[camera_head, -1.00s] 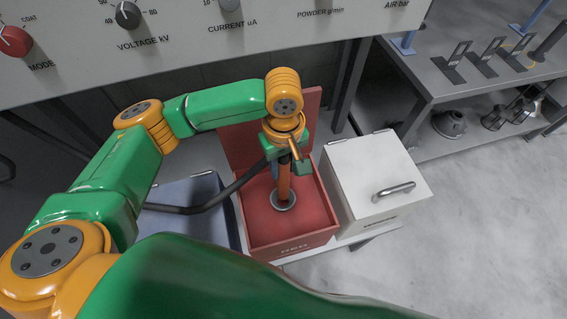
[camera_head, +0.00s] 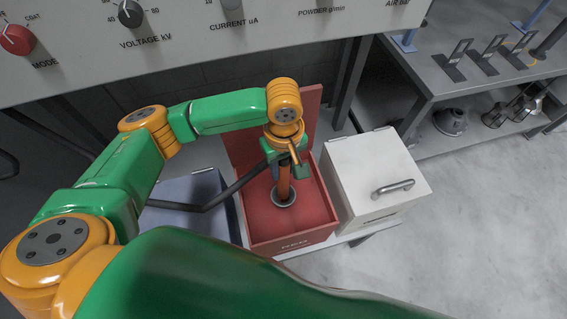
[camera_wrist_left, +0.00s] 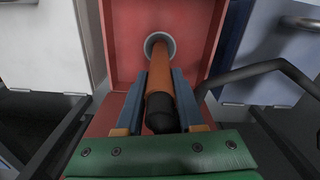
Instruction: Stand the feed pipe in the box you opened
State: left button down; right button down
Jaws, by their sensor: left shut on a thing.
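The feed pipe (camera_head: 284,182) is an orange-brown tube, roughly upright inside the red box (camera_head: 291,242). The box's red lid (camera_head: 240,147) stands open at the back. My left gripper (camera_head: 284,166) is shut on the pipe from above. The left wrist view shows the pipe (camera_wrist_left: 160,75) with a black near end, between the two fingers (camera_wrist_left: 160,100). The pipe's far end meets a grey ring (camera_wrist_left: 160,42) on the box floor; I cannot tell how deep it sits. My right gripper is not in view.
A black hose (camera_head: 200,208) runs left from near the gripper across the blue-grey box (camera_head: 190,186). A closed white box (camera_head: 362,165) with a handle stands at the right. The control panel (camera_head: 190,60) overhangs behind. A grey bench (camera_head: 440,82) stands at the far right.

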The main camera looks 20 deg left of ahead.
aim_at(284, 187)
pick_arm(q)
jog(key=shift+f+b, duration=0.6)
jog(key=shift+f, duration=1.3)
jog(key=shift+f+b, duration=1)
jog(key=shift+f, duration=2.25)
jog(key=shift+c, duration=2.2)
grip_release()
